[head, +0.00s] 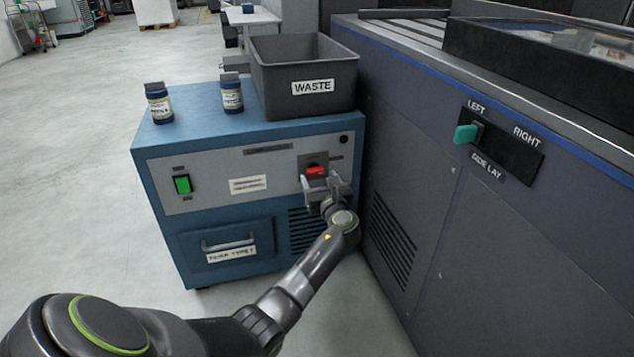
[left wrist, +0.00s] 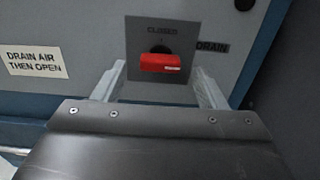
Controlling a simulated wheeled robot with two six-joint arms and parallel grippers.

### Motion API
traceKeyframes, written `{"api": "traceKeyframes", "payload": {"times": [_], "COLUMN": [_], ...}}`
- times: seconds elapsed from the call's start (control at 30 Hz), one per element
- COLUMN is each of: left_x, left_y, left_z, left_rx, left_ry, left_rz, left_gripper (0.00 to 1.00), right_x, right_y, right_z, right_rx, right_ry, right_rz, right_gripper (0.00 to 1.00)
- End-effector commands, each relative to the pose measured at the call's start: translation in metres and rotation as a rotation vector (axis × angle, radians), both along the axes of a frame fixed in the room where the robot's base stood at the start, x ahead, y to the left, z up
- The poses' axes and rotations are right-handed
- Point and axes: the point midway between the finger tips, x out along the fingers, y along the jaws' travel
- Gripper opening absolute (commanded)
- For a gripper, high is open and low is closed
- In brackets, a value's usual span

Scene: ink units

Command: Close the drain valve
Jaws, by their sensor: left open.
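The drain valve has a red handle (head: 316,170) on a dark plate on the front of the blue cabinet (head: 160,225). In the left wrist view the red handle (left wrist: 161,62) lies level, below the word CLOSED, with the label DRAIN (left wrist: 212,47) to its right. My left gripper (head: 327,187) is in front of the valve. In the left wrist view its open fingers (left wrist: 160,80) stand to the left and right of the handle, with gaps on both sides. I cannot tell how far the fingertips are from the plate. My right gripper is not in view.
A grey WASTE bin (head: 280,75) and two blue-labelled bottles (head: 158,108) stand on the cabinet. A green switch (head: 183,184) and a drawer handle (head: 228,243) are on its front. The large press (head: 440,220) stands close on the right. Open floor lies left.

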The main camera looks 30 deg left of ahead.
Motion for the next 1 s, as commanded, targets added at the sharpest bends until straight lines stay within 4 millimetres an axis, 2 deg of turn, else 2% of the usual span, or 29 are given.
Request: {"api": "traceKeyframes", "payload": {"times": [0.07,0.2,0.57,0.9,1.0], "left_x": [0.008,0.017,0.019,0.019,0.019], "left_y": [0.009,0.019,0.022,0.022,0.022], "left_z": [-0.002,-0.001,0.000,0.000,0.000], "left_rx": [0.002,0.000,-0.001,-0.001,-0.002], "left_ry": [-0.001,-0.001,0.000,0.000,-0.001], "left_rz": [0.000,-0.001,-0.001,-0.001,-0.001], "left_gripper": [0.66,0.66,0.66,0.21,0.21], "right_x": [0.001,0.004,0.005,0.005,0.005], "right_y": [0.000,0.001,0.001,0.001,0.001], "right_z": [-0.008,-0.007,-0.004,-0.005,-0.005], "right_rx": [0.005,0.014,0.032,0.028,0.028], "right_ry": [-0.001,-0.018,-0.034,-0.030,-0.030], "right_rz": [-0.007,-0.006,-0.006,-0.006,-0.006], "right_gripper": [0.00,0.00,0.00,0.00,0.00]}}
